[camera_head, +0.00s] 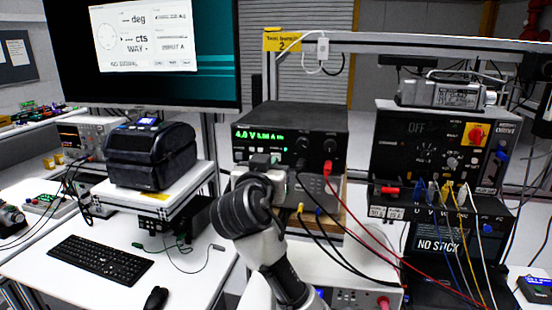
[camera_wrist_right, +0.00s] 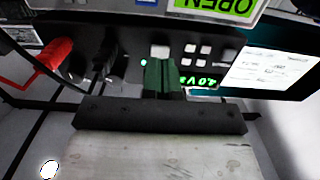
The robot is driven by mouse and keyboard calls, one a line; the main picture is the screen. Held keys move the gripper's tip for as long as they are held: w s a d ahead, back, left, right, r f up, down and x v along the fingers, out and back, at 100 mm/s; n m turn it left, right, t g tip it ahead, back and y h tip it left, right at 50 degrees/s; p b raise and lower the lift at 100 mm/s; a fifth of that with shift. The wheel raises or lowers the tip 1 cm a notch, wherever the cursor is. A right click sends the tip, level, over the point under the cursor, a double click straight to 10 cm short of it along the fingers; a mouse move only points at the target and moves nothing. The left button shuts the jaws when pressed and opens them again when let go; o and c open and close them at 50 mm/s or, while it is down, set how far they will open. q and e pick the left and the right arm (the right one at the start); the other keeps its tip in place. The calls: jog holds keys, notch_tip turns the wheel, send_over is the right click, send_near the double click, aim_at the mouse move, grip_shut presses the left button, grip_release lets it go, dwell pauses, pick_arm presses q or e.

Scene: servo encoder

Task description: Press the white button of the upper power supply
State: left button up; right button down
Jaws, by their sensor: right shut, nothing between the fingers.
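The upper power supply (camera_head: 335,120) is a black box with a lit green display, on the bench in the middle of the head view. My right gripper (camera_head: 264,160) is in front of its lower left face, shut and empty. The wrist view shows the supply's front panel (camera_wrist_right: 225,58) upside down. A larger white button (camera_wrist_right: 160,51) sits just beyond the green fingertips (camera_wrist_right: 164,75) of the gripper. I cannot tell whether the tips touch it. The fingers partly cover the panel. My left gripper is out of view.
Smaller white buttons (camera_wrist_right: 197,55) sit beside the larger one. A red plug (camera_head: 327,168) and cables hang from the supply's right side. A black control box (camera_head: 405,140) with colored leads stands at right. A printer (camera_head: 150,155) and keyboard (camera_head: 100,262) are at left.

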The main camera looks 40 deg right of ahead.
jog(key=v, duration=0.6)
jog(key=shift+s+a, duration=0.25)
jog(key=shift+a, duration=0.05)
dwell(0.3)
